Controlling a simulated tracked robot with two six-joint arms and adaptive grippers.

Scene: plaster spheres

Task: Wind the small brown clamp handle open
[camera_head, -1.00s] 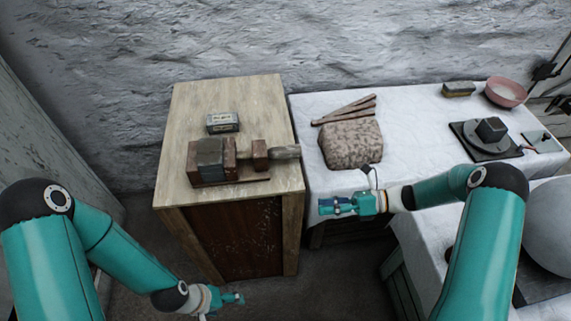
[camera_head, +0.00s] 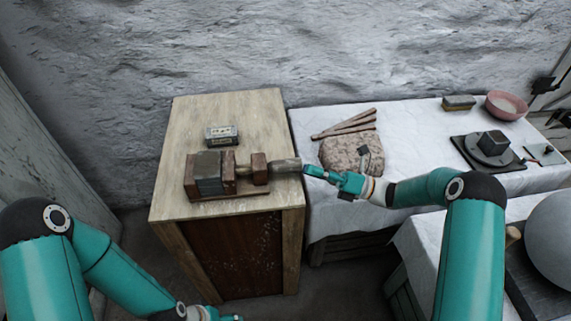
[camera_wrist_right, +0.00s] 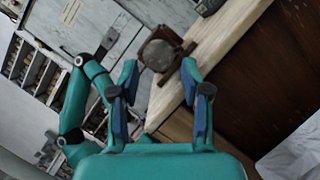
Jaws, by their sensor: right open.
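The brown clamp (camera_head: 258,168) lies on the wooden cabinet top, with a dark grey block (camera_head: 208,172) between its brown jaws at the left. Its small brown handle (camera_head: 285,165) sticks out to the right at the cabinet's edge. In the right wrist view the handle's round end (camera_wrist_right: 158,55) faces me between and beyond the fingertips. My right gripper (camera_head: 308,172) is open, just right of the handle; whether it touches is unclear. The fingers also show spread in the right wrist view (camera_wrist_right: 158,78). My left gripper (camera_head: 228,317) is low at the bottom edge, mostly cut off.
A small labelled box (camera_head: 221,135) stands behind the clamp on the cabinet (camera_head: 180,120). The white-covered table (camera_head: 410,150) to the right holds a speckled lump (camera_head: 340,152), wooden sticks (camera_head: 350,122), a pink bowl (camera_head: 506,105) and a turntable (camera_head: 488,148). A gap separates cabinet and table.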

